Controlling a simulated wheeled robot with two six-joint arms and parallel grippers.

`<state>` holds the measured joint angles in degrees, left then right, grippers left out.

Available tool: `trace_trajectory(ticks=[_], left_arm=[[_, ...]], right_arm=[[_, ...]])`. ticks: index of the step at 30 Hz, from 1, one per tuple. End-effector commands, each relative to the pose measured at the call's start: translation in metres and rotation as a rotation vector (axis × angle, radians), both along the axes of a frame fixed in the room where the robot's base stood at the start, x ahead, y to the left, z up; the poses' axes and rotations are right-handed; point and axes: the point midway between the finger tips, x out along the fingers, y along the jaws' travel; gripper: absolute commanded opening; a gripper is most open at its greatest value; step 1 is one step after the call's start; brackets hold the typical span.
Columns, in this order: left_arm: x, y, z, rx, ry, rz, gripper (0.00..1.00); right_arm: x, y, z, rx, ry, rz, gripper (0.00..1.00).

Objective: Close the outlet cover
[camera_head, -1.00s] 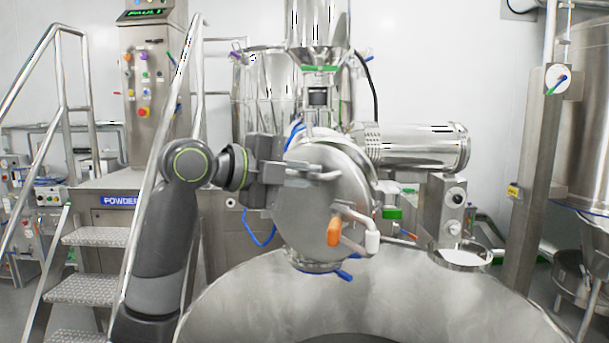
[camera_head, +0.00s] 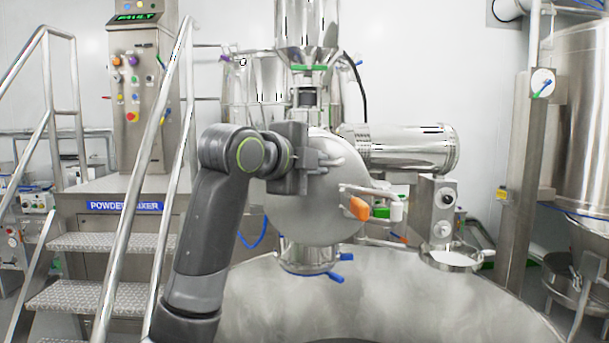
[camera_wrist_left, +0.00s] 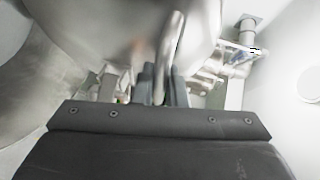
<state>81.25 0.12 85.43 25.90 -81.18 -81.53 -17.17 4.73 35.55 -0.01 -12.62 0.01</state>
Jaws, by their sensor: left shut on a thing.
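The outlet cover (camera_head: 312,212) is a round, domed steel disc at the front of the machine, below the hopper. Its bar handle (camera_wrist_left: 172,50) runs between the fingers of my left gripper in the left wrist view. My left gripper (camera_head: 322,163) is shut on this handle at the cover's upper part. An orange-tipped clamp lever (camera_head: 359,208) sticks out at the cover's right side. The gripper hides part of the cover's upper left. I cannot tell whether the cover's rim touches the outlet all round. My right gripper is in neither view.
A large steel vessel top (camera_head: 400,290) spreads below the cover. A horizontal steel cylinder (camera_head: 405,147) and a block with a dial (camera_head: 435,212) stand to the right. Metal stairs with railings (camera_head: 95,243) are at the left.

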Motion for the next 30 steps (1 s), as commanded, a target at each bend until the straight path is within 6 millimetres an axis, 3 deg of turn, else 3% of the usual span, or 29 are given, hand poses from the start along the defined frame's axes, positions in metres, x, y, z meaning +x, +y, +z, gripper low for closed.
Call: trace_trajectory(ticks=[15, 30], left_arm=[[0.035, -0.02, -0.002, 0.002, 0.006, 0.261, 0.0], [0.039, -0.02, -0.001, 0.001, 0.003, 0.287, 0.0]], right_arm=[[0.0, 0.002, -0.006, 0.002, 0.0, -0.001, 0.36], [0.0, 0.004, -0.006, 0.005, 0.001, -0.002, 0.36]])
